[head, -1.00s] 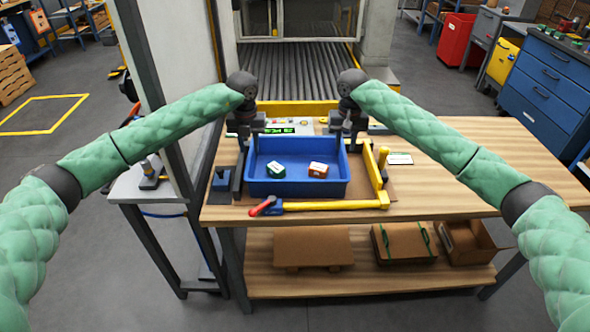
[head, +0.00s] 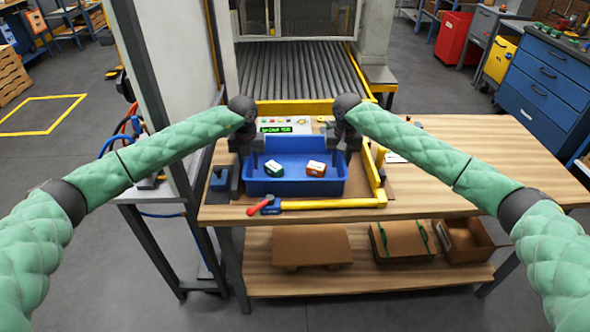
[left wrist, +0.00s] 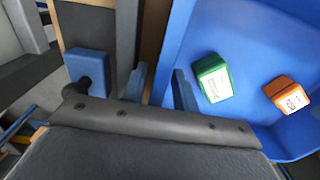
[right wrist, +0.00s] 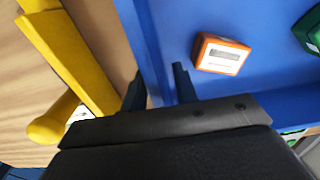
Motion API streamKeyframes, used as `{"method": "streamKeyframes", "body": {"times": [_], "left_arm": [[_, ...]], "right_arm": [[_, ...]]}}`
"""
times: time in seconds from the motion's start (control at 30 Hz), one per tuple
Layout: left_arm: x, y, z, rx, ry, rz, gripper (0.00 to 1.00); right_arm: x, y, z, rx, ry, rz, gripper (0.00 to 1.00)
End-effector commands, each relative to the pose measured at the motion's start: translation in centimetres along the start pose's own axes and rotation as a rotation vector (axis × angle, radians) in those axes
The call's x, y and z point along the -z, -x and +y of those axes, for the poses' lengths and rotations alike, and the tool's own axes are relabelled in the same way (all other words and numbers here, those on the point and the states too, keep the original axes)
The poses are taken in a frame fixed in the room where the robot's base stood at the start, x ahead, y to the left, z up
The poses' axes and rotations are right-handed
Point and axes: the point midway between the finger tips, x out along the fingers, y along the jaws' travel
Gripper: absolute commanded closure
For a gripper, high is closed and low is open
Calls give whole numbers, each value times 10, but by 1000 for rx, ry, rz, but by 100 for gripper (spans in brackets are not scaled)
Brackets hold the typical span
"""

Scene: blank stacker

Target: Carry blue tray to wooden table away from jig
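The blue tray (head: 293,187) sits within the jig on the wooden table (head: 470,150), with a green-and-white box (head: 274,168) and an orange-and-white box (head: 316,169) inside. The jig has a yellow front bar (head: 330,203) with a red handle and a yellow right side (head: 375,175). My left gripper (left wrist: 160,88) straddles the tray's left wall, one finger inside and one outside. My right gripper (right wrist: 158,90) straddles the right wall likewise. Both look open, with gaps beside the walls. The fingertips are partly hidden in the head view.
The table's right half is clear. A control panel with a green display (head: 280,126) and a roller conveyor (head: 300,70) are behind the tray. A blue block (head: 220,180) is left of it. Cardboard boxes (head: 400,240) lie on the lower shelf. A pale wall panel (head: 165,80) stands at left.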

Motion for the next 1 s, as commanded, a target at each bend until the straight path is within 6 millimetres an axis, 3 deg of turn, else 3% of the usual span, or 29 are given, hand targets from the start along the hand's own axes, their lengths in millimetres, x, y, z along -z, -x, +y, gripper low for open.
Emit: {"method": "streamKeyframes", "body": {"times": [0.33,0.5,1.0], "left_arm": [[0,-3,0,0,0,-1,71],[0,-3,0,0,0,-1,100],[0,0,0,1,0,-1,100]], "right_arm": [[0,-3,0,0,0,0,71],[0,-3,0,0,0,0,100],[0,0,0,0,0,1,100]]}}
